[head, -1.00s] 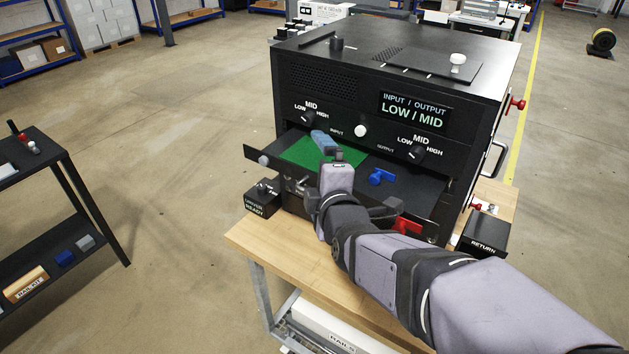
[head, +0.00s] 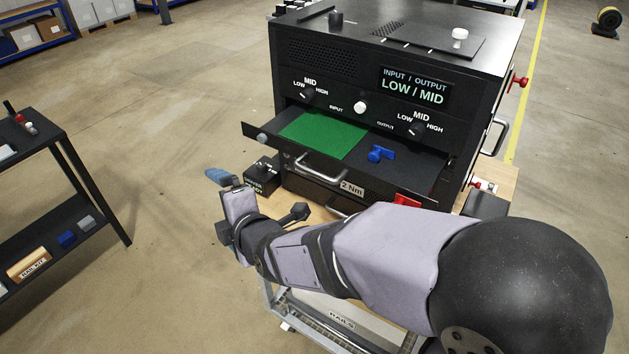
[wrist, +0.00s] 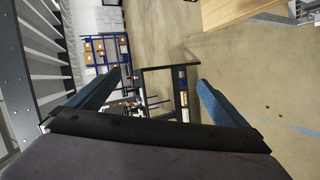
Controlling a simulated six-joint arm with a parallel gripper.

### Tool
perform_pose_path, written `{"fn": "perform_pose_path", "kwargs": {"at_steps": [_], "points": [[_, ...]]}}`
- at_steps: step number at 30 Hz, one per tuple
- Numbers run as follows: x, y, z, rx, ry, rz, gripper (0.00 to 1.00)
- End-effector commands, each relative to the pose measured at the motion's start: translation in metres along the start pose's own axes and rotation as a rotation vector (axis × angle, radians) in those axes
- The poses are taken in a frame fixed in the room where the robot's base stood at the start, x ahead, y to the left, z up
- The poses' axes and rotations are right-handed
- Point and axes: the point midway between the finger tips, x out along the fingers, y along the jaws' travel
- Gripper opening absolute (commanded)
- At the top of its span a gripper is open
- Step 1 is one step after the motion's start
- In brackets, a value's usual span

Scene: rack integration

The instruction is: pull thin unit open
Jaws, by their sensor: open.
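The black cabinet (head: 400,42) stands on a wooden bench, its screen reading INPUT / OUTPUT LOW / MID. A thin drawer (head: 262,136) sticks out of its front, with a green mat (head: 322,134) and a blue handle-like part (head: 380,153) inside. Below it is a front with a silver bar handle (head: 320,172) and a 2 Nm label. I cannot tell which of these is the thin unit. My gripper (head: 220,176) is in front and left of the cabinet, apart from it. In the wrist view, its blue fingers (wrist: 158,85) are spread, with nothing between them.
A small black box (head: 262,174) sits by the cabinet's lower left. A red handle (head: 406,200) shows at the drawer's right front, partly behind my arm. A black shelf (head: 60,185) stands at left. Open floor lies between shelf and bench.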

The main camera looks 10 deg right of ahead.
Motion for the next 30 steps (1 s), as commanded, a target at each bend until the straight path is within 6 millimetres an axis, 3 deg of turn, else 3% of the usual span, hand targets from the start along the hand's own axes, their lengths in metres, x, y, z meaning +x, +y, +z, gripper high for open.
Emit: {"fn": "perform_pose_path", "kwargs": {"at_steps": [1,4,7,9,11,14,17,21,24,27,30], "points": [[0.016,-0.033,-0.026,0.002,0.040,-0.043,0.99],[0.038,-0.066,-0.065,0.070,0.065,-0.070,0.99],[0.054,-0.069,-0.079,0.209,0.023,-0.019,0.99],[0.062,-0.064,-0.076,0.338,-0.033,0.044,0.99],[0.066,-0.056,-0.065,0.463,-0.098,0.113,0.99],[0.064,-0.035,-0.026,0.699,-0.239,0.272,0.99],[0.042,-0.012,0.022,0.946,-0.389,0.484,0.99],[-0.011,0.001,0.080,1.232,-0.569,0.815,0.99],[-0.050,0.000,0.105,1.346,-0.647,1.023,0.99],[-0.076,0.004,0.116,1.405,-0.647,1.188,0.99],[-0.085,0.010,0.117,1.444,-0.604,1.268,0.99]]}}
